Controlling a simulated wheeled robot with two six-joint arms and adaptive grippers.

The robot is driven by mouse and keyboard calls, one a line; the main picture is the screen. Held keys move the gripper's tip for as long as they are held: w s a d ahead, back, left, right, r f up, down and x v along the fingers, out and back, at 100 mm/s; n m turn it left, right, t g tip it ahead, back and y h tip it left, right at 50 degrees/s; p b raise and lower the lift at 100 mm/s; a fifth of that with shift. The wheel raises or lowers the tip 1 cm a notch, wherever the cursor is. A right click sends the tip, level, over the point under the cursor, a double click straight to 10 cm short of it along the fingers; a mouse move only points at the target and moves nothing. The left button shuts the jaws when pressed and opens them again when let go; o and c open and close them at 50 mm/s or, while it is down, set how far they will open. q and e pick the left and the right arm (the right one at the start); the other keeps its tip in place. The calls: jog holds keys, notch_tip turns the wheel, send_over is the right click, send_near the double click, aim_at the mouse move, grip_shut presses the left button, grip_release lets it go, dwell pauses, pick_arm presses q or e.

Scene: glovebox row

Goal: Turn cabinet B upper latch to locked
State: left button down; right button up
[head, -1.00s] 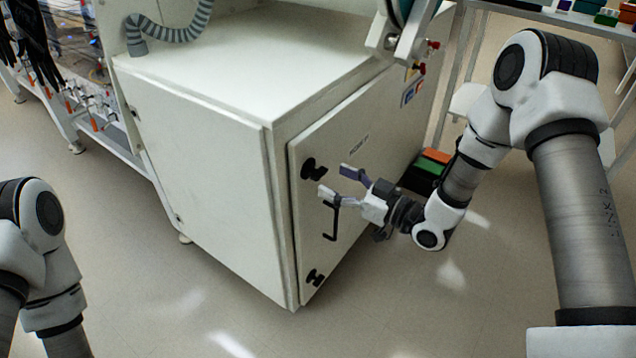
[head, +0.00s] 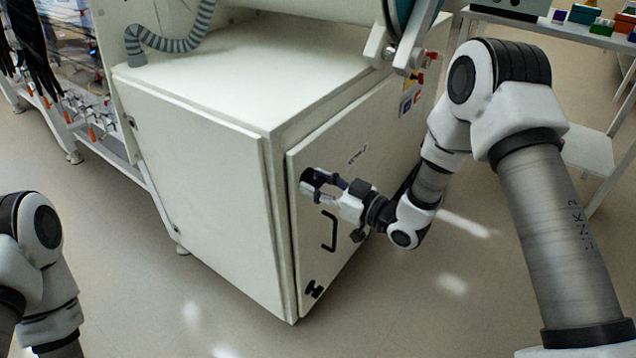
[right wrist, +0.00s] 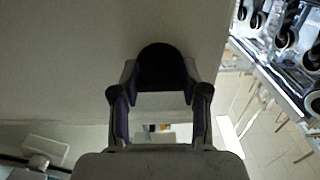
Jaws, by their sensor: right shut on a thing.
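Cabinet B's white door (head: 352,165) faces right in the head view. Its upper latch (head: 308,176) is a dark knob near the door's upper left corner. My right gripper (head: 313,186) is shut on this latch, with a finger on either side. In the right wrist view the latch is a dark rounded shape (right wrist: 162,66) between the fingertips (right wrist: 160,84). The fingers cover part of it, so I cannot tell how it is turned. My left gripper is outside the frames; only links of my left arm show.
A dark bar handle (head: 330,232) sits below the upper latch, and a lower latch (head: 314,290) is near the door's bottom. A shelf table (head: 560,30) with small coloured boxes stands at upper right. The floor (head: 420,310) in front is clear.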

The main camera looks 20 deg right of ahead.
jog(key=m+p, duration=0.2)
jog(key=m, duration=0.1)
jog(key=shift+r+m, duration=0.15)
jog(key=shift+m, duration=0.25)
jog(key=m+p, duration=0.2)
jog(key=m, duration=0.2)
jog(key=shift+m+p, duration=0.3)
jog(key=m+p, duration=0.2)
jog(key=m, duration=0.3)
jog(key=shift+m+p, duration=0.55)
jog(key=shift+m, duration=1.55)
jog(key=o, duration=1.2)
jog(key=shift+f, duration=0.2)
jog(key=shift+c, duration=0.2)
